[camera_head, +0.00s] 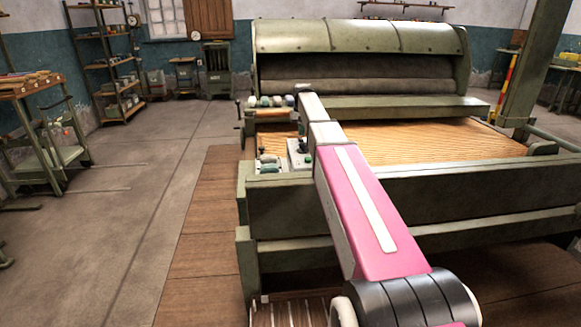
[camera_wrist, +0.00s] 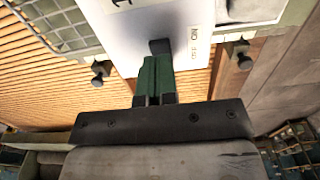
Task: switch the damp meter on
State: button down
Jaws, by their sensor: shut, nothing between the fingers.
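A pale, flat-faced device (camera_wrist: 130,30), which looks like the damp meter, fills the upper middle of the wrist view. Small dark print shows on its face beside a dark block-like switch (camera_wrist: 160,46). My gripper (camera_wrist: 157,62) has its green fingers together and empty, with the tips at or right beside the switch. Whether they touch, and which way the switch is set, I cannot tell. In the head view a small pale box (camera_head: 296,157) at the left of the machine may be the same device. My arm hides the fingers there.
A large green machine (camera_head: 345,205) with a ribbed tan bed (camera_head: 430,138) and a roller hood (camera_head: 350,37) stands in front. Several small items lie on its left edge. A wooden platform (camera_head: 195,250) borders it. The concrete floor to the left is open, with a cart (camera_head: 50,165) and shelves (camera_head: 110,70) beyond.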

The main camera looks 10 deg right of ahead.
jog(key=shift+f, duration=1.25)
dwell(1.0)
jog(key=shift+r, duration=3.5)
jog(key=shift+s, duration=0.1)
